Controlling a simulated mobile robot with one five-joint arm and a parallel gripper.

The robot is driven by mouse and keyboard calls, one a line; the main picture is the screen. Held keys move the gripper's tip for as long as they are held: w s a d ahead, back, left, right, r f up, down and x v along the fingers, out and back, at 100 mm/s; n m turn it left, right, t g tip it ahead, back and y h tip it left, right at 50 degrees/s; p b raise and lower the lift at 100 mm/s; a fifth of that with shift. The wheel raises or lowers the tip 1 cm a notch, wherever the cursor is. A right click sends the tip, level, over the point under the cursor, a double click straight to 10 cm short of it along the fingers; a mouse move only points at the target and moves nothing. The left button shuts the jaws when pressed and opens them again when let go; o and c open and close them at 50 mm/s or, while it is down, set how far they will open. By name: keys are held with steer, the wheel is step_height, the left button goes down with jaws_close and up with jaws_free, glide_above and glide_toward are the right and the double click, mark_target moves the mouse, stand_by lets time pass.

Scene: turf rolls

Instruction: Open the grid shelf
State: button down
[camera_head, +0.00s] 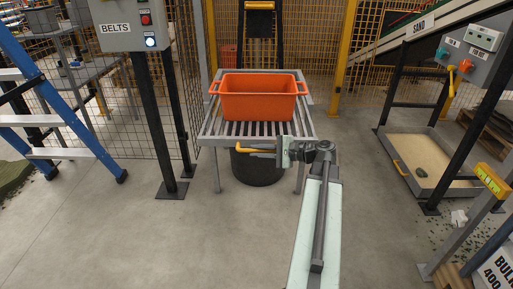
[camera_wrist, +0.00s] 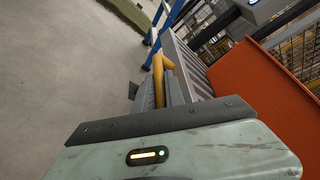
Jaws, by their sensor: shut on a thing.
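The grid shelf (camera_head: 218,127) is a grey slatted frame on legs in the middle of the head view. Its slats also show in the wrist view (camera_wrist: 190,68). A yellow handle (camera_head: 248,150) runs along its front edge. My gripper (camera_head: 264,151) is at this front edge, with its fingers shut on the yellow handle. The wrist view shows the handle (camera_wrist: 159,72) coming out from between the dark fingers (camera_wrist: 156,94). The inner faces of the fingers are hidden.
An orange tub (camera_head: 258,101) stands on the shelf, and a black bin (camera_head: 257,169) is under it. The control post (camera_head: 162,120) and blue ladder (camera_head: 65,110) are left. A sand tray (camera_head: 422,160) is right. The floor in front is clear.

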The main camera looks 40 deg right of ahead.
steer(key=shift+s, duration=0.1)
stand_by(0.3)
steer(key=c, duration=1.4)
jaws_free()
steer(key=shift+f, duration=0.1)
steer(key=shift+a, duration=0.1)
steer(key=p+v, duration=0.1)
steer(key=v, duration=0.7)
steer(key=shift+p, duration=0.35)
